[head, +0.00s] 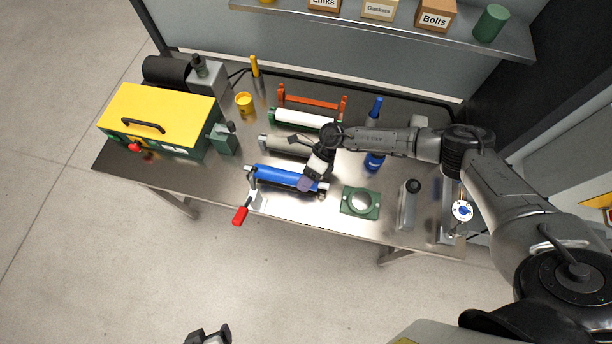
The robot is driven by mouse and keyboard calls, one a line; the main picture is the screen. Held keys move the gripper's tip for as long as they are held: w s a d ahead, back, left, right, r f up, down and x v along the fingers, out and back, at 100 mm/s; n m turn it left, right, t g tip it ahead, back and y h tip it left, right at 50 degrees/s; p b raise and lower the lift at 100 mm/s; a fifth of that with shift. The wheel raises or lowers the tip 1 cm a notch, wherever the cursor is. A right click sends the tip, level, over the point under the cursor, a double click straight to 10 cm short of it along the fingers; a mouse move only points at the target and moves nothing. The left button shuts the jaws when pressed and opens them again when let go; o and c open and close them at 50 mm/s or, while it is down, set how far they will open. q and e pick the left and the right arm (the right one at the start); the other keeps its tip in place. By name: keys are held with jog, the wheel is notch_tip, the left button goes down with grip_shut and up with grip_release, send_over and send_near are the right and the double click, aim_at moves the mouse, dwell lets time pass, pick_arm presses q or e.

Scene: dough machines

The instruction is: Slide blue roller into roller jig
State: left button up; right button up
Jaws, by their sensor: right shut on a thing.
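The blue roller (275,177) lies at the front middle of the bench in the head view, its silver shaft ends showing at left and right. My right gripper (307,184) reaches down over the right end of the roller and is shut on it. A grey bracket with a red-handled clamp (240,215), seemingly the roller jig, is at the roller's left end; I cannot tell how far the shaft is seated. My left gripper (208,335) is at the bottom edge, away from the bench, with its fingers apart and empty.
A grey roller (284,146) and a white roller (300,118) lie behind, with an orange rack (312,101) at the back. A green block with a round opening (360,202) stands to the right.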

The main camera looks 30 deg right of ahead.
jog(key=shift+f+b, duration=0.35)
jog(key=shift+f, duration=0.1)
jog(key=shift+f+b, duration=0.7)
jog(key=shift+f, duration=0.05)
jog(key=shift+f+b, duration=0.35)
jog(key=shift+f, duration=0.05)
jog(key=o, duration=1.3)
jog(key=shift+o, duration=0.2)
jog(key=shift+f, duration=0.1)
